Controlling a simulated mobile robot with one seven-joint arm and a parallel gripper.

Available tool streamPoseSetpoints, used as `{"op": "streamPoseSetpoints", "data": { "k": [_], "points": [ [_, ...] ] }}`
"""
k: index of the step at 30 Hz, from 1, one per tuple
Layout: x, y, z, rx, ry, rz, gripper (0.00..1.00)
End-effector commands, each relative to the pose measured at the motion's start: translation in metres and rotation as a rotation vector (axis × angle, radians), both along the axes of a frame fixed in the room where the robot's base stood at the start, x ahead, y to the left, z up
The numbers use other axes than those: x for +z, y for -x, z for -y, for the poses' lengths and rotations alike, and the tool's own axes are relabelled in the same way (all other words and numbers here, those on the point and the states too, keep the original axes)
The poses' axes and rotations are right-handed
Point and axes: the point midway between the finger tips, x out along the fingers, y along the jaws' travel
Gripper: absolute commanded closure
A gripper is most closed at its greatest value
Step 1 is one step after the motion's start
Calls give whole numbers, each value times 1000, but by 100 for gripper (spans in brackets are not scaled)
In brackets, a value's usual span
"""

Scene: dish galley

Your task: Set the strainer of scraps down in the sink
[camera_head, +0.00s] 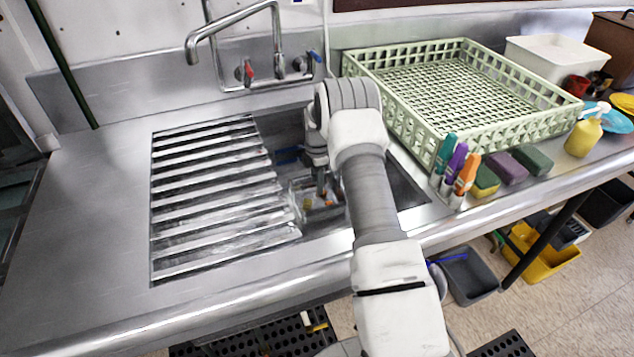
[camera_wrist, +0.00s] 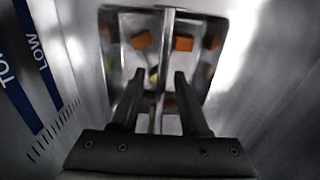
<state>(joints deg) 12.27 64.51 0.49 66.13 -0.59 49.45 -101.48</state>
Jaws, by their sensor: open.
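The strainer (camera_wrist: 197,20) is a squarish, clear or shiny basket holding several orange scraps (camera_wrist: 141,40) and a small yellowish one. It also shows in the head view (camera_head: 297,188), low in the sink (camera_head: 405,186), partly hidden by my arm. A narrow bar (camera_wrist: 168,28), apparently its handle, runs across its middle. My gripper (camera_wrist: 158,76) is open, its fingers on either side of the bar with gaps showing. In the head view my gripper (camera_head: 321,188) points down into the sink over the strainer. Whether the strainer's base rests on the sink floor is not clear.
A slatted drain rack (camera_head: 215,195) covers the sink's left part. The faucet (camera_head: 235,30) stands behind. A green dish rack (camera_head: 400,115), markers (camera_head: 457,165), sponges (camera_head: 505,168) and a yellow bottle (camera_head: 584,135) stand right. A blue LOW marking (camera_wrist: 38,70) is on the sink wall.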

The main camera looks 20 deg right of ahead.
Motion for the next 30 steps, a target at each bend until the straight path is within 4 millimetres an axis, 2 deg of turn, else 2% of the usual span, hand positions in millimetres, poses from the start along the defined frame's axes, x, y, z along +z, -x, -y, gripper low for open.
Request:
{"op": "streamPoseSetpoints", "data": {
  "k": [5, 15, 21, 25, 30],
  "points": [
    [23, -1, 0, -1, 0, 5, 55],
    [106, -1, 0, 0, 0, 5, 55],
    [148, -1, 1, 0, 1, 5, 55],
    [164, -1, 0, 0, 0, 3, 55],
    [174, -1, 0, 0, 0, 2, 55]
  ]
}}
